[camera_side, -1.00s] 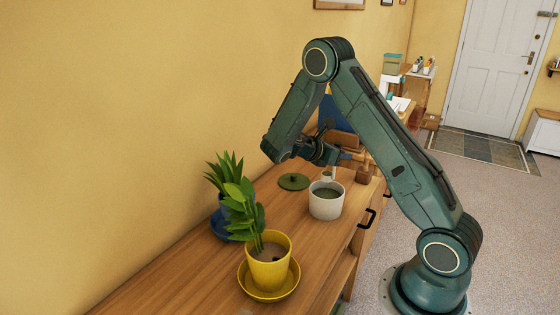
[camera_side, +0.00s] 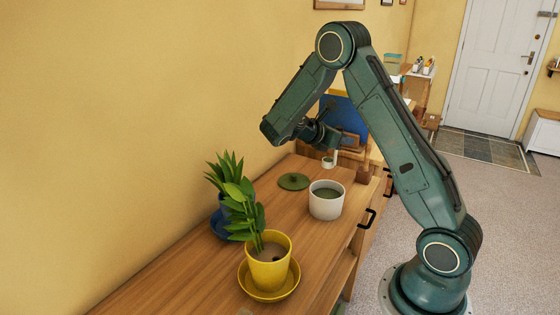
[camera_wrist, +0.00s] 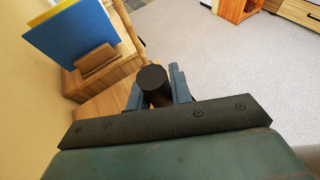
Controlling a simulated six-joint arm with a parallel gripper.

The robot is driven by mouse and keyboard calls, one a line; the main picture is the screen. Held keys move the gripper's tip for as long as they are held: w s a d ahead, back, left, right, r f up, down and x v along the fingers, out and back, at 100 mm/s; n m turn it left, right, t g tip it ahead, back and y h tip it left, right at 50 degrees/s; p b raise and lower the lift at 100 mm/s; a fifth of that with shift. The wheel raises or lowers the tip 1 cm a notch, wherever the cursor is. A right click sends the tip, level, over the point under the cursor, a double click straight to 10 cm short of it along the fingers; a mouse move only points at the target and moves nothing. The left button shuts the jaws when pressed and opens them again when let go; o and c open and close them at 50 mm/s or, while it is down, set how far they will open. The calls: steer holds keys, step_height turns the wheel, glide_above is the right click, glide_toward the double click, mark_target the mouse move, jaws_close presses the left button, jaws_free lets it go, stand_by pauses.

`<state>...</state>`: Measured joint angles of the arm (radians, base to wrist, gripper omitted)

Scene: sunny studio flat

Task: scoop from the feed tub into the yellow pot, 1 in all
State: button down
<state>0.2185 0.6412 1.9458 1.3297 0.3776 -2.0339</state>
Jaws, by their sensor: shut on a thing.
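My gripper (camera_side: 338,141) is shut on the dark round handle of the scoop (camera_wrist: 152,80); in the wrist view the two blue-grey fingers (camera_wrist: 157,90) sit on either side of it. In the side view the scoop's small pale cup (camera_side: 328,163) hangs below the gripper, above and behind the feed tub; I cannot tell what is in it. The feed tub (camera_side: 326,208) is a whitish open tub holding dark green feed (camera_side: 327,193). The yellow pot (camera_side: 268,270) stands on a yellow saucer (camera_side: 270,294) at the front, with a leafy plant in brown soil.
A green lid (camera_side: 293,181) lies on the wooden bench (camera_side: 312,240) left of the tub. A spiky plant in a blue pot (camera_side: 218,222) stands behind the yellow pot, by the wall. A blue panel (camera_side: 346,116) stands on the bench's far end.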

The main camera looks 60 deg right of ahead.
mark_target(336, 152)
step_height(336, 152, down, 5)
step_height(336, 152, up, 5)
step_height(336, 152, down, 5)
steer(key=shift+f, duration=0.1)
steer(key=shift+r, duration=0.25)
stand_by(0.6)
steer(key=shift+r, duration=1.85)
steer(key=shift+a+r, duration=0.1)
